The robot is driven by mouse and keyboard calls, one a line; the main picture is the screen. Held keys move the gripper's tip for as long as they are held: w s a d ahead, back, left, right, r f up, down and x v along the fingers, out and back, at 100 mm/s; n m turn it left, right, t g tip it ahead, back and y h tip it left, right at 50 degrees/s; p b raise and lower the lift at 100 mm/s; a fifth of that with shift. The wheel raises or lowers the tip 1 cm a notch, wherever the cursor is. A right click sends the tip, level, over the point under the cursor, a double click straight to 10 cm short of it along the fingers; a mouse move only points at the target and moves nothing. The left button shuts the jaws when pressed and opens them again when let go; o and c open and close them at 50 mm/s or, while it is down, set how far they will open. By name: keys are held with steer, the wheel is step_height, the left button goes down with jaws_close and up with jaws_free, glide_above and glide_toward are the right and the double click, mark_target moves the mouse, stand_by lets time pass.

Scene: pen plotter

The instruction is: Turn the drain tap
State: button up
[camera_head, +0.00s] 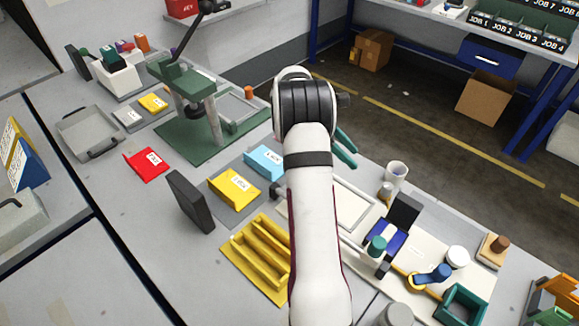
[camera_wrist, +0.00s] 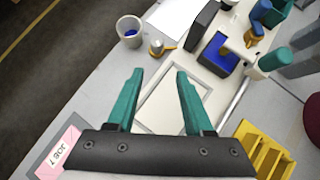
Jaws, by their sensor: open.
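My gripper (camera_wrist: 160,76) is open and empty, its two teal fingers spread above a pale framed panel (camera_wrist: 172,108). In the head view, my arm hides most of the gripper. A small brass-and-grey fitting (camera_wrist: 159,47) stands beyond the fingertips, next to a pale cup (camera_wrist: 130,31) with blue inside; it also shows in the head view (camera_head: 385,191). A blue handle with a yellow ring (camera_head: 432,275) lies farther right on the pale board. I cannot tell for certain which of these is the drain tap. The fingers touch neither.
A blue block with a dark upright plate (camera_head: 388,238) and a teal-topped post (camera_head: 376,246) stand near the fitting. A yellow slotted tray (camera_head: 243,262) lies left of my arm. A green press (camera_head: 187,85) stands farther back. The table edge runs close behind the cup.

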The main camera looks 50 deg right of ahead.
steer(key=w+a+r+m+t+y, duration=0.1)
steer(key=a+r+m, duration=0.1)
steer(key=a, duration=0.7)
steer(key=w+a+r+m+t, duration=0.2)
steer(key=a+r, duration=0.3)
steer(key=a, duration=0.4)
steer(key=shift+w+a+y, duration=0.15)
steer(key=shift+y, duration=0.25)
steer(key=shift+o, duration=1.3)
steer(key=n+t+h, duration=0.1)
steer(key=n+t, duration=0.1)
steer(key=n, duration=1)
glide_toward(388, 185)
steer(key=shift+t, duration=0.3)
steer(key=x, duration=1)
steer(key=shift+s, duration=0.35)
jaws_close()
